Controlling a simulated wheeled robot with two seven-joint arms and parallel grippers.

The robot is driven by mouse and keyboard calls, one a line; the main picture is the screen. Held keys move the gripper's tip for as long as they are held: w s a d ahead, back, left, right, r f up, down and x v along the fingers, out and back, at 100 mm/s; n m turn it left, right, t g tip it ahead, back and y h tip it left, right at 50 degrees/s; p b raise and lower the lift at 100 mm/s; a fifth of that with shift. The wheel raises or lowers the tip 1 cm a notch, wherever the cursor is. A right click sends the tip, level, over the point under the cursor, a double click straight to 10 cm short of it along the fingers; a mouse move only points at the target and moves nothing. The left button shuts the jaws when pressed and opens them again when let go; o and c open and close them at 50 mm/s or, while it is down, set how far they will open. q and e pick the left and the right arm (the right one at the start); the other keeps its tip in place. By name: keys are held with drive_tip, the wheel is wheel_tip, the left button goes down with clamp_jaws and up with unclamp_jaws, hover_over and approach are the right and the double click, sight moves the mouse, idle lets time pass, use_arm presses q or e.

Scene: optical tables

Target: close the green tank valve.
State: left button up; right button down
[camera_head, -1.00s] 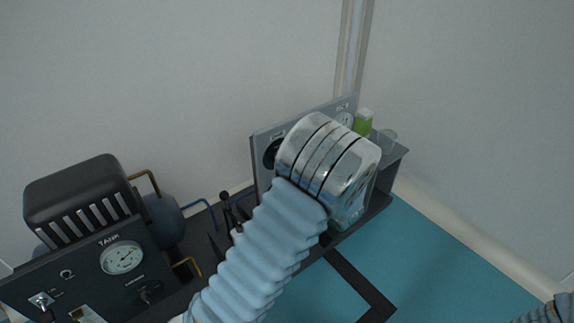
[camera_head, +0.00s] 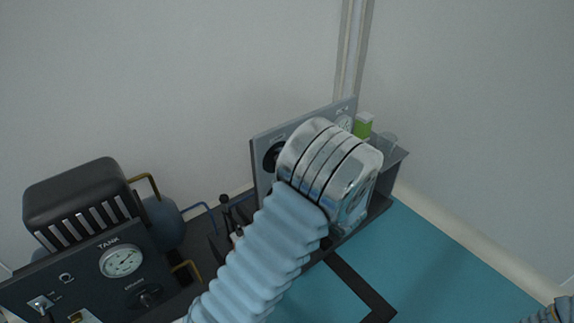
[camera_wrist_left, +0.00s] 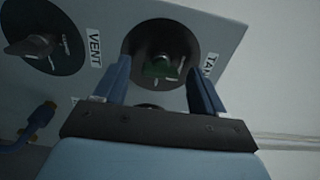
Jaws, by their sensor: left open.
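The green tank valve (camera_wrist_left: 160,68) is a small green knob on a round black dial, on a grey panel in the left wrist view. A partly covered label beginning "TA" stands to its right. My left gripper (camera_wrist_left: 163,82) is open, with one blue finger on each side of the green knob; I cannot tell whether they touch it. In the head view my left arm and wrist (camera_head: 330,172) cover the valve and the gripper's fingers. The grey panel (camera_head: 262,150) shows behind the wrist. My right gripper is not in view.
A black knob (camera_wrist_left: 36,46) on a dark dial sits left of the valve, near a VENT label (camera_wrist_left: 95,50). A black unit with a TANK gauge (camera_head: 121,261) stands at the left.

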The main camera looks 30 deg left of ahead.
use_arm(q)
drive_tip(key=p+v, duration=0.1)
drive_tip(key=v, duration=1.2)
